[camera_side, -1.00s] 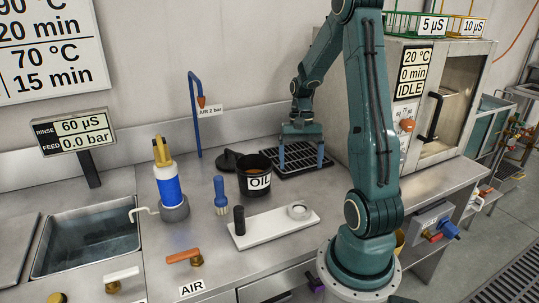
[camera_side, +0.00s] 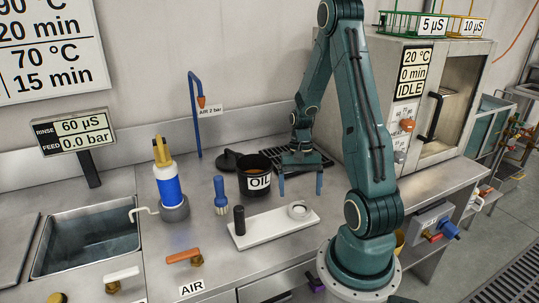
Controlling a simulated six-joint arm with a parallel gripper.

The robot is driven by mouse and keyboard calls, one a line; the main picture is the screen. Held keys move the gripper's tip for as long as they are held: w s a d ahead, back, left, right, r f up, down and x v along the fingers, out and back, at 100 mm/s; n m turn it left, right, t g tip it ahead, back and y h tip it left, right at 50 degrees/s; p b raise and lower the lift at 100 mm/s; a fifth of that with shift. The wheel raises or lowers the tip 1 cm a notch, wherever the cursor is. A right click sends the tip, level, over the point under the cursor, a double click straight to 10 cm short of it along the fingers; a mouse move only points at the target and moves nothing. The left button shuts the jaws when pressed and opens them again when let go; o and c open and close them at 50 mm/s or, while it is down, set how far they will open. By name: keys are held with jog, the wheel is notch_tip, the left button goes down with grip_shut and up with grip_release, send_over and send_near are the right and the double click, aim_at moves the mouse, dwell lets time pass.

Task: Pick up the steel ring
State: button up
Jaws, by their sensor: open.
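The steel ring (camera_side: 299,210) lies flat near the right end of a white slab (camera_side: 268,228) on the bench. My gripper (camera_side: 300,196) is open, with its two blue fingers pointing down. It is above and behind the ring, and its fingers are spread wider than the ring. Nothing is between the fingers that I can make out. The exact height of the fingertips over the bench is hard to tell.
A black cylinder (camera_side: 239,220) stands on the slab's left end. A black OIL pot (camera_side: 256,178) stands just left of my gripper, with a blue brush (camera_side: 220,196) beside it. A dark rack (camera_side: 318,160) lies behind. Bench in front of the slab is clear.

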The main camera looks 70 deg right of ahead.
aim_at(299, 210)
jog(key=shift+x, duration=2.6)
jog(key=c, duration=1.3)
jog(key=shift+r, duration=0.15)
notch_tip(299, 210, up, 20)
